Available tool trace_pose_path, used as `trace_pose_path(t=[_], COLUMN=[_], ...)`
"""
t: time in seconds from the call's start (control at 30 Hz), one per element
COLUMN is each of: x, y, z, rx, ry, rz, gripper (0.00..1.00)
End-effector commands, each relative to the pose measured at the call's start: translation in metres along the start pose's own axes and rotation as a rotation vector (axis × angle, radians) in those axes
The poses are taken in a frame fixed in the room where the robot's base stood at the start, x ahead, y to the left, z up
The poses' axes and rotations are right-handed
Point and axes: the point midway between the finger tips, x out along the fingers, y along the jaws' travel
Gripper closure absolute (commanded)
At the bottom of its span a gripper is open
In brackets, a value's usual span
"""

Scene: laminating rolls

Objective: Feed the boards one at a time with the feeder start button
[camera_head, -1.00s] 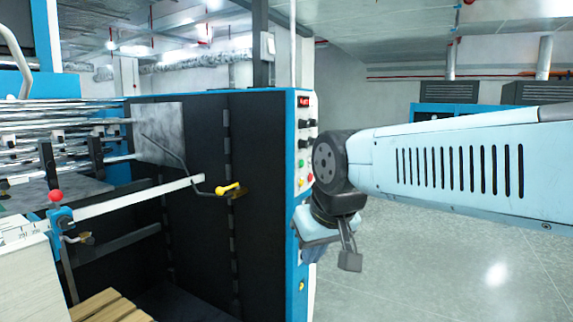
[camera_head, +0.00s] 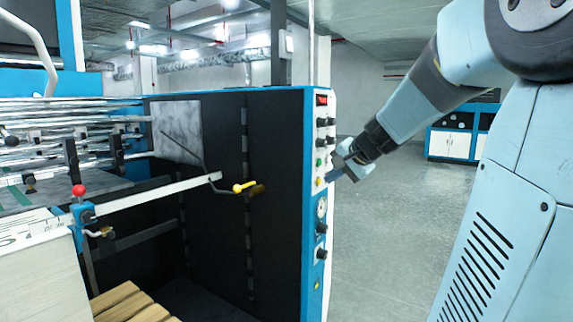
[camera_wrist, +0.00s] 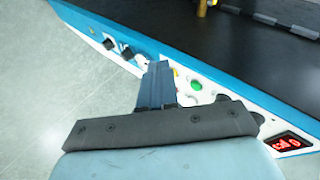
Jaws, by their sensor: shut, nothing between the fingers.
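The control panel (camera_head: 323,272) is a narrow white strip with blue edging on the front of the machine. It carries a red display (camera_head: 321,99), black knobs and small coloured buttons, among them a green button (camera_head: 319,162). The green button also shows in the wrist view (camera_wrist: 196,86), to the right of my fingers. My gripper (camera_head: 333,176) is shut and empty, its fingertips at the panel just below the green button's height. In the wrist view my gripper (camera_wrist: 158,67) reaches over the panel. I cannot tell whether it touches any button, and no button label is readable.
At left are metal bars, a red ball knob (camera_head: 79,190) and a pale block (camera_head: 35,275) with a scale. Wooden slats (camera_head: 130,304) lie low in front. A yellow-handled lever (camera_head: 244,187) sticks out from the dark side. The floor (camera_head: 400,235) right of the panel is clear.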

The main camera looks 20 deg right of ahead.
Motion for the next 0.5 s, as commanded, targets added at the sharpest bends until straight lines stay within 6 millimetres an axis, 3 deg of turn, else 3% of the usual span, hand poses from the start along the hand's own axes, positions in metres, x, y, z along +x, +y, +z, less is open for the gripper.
trace_pose_path(t=[0.03, 0.2, 0.33, 0.5], x=[0.007, 0.018, 0.021, 0.022], y=[0.004, 0.017, 0.025, 0.029], z=[-0.026, -0.093, -0.121, -0.132], rx=[0.071, 0.252, 0.325, 0.356], ry=[0.034, 0.136, 0.182, 0.202], rz=[-0.012, -0.06, -0.079, -0.087], gripper=[1.0, 1.0, 1.0, 1.0])
